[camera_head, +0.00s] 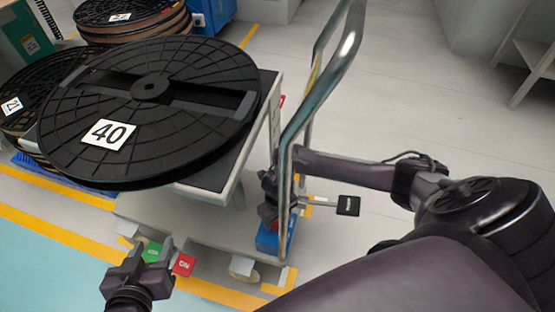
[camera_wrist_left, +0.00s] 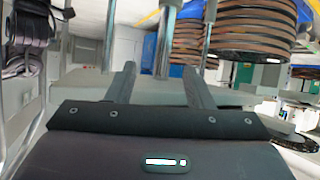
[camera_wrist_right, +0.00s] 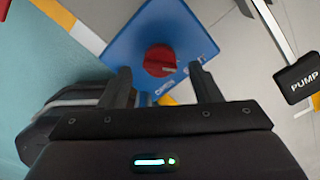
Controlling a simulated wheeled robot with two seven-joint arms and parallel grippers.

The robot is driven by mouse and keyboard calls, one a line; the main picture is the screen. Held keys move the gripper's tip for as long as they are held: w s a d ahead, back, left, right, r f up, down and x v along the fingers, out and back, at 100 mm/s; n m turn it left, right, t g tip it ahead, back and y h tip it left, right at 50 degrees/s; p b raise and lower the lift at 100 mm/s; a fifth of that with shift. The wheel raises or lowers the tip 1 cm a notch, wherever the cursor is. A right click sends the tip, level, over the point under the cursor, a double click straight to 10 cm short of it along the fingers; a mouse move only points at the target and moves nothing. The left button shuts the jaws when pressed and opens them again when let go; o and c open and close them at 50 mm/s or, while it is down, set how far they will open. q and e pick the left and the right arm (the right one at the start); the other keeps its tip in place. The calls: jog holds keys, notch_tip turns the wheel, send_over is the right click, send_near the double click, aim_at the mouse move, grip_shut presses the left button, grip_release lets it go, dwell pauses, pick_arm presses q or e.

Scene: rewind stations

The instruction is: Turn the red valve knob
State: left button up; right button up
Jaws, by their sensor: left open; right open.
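The red valve knob (camera_wrist_right: 159,61) is a round red knob on the face of a blue box (camera_wrist_right: 130,48). In the right wrist view it lies ahead of and between the fingertips of my open right gripper (camera_wrist_right: 161,75), with no clear contact. In the head view the blue box (camera_head: 273,240) is low behind the cart's rail, and my right gripper (camera_head: 268,197) is just above it, partly hidden by the rail. My left gripper (camera_head: 142,264) is open and empty at the lower left. In the left wrist view its fingers (camera_wrist_left: 158,75) have nothing between them.
A lever with a black PUMP block (camera_wrist_right: 303,78) sticks out beside the blue box. A cart rail (camera_head: 325,85) stands close to my right forearm. A black reel marked 40 (camera_head: 62,150) lies on the cart. Green (camera_head: 152,251) and red DN (camera_head: 183,264) pedals are near my left gripper.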

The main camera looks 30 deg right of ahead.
pick_arm(q)
jog(key=w+r+t+h, duration=0.1)
jog(key=w+r+t, duration=0.2)
jog(key=r, duration=0.5)
jog(key=shift+w+d+t+b, duration=0.2)
jog(key=shift+t+b, duration=0.25)
jog(key=shift+t, duration=0.15)
pick_arm(e)
notch_tip(320, 180, down, 3)
jog(key=shift+r, duration=0.2)
pick_arm(q)
jog(key=shift+s, duration=0.1)
pick_arm(e)
jog(key=c, duration=0.9)
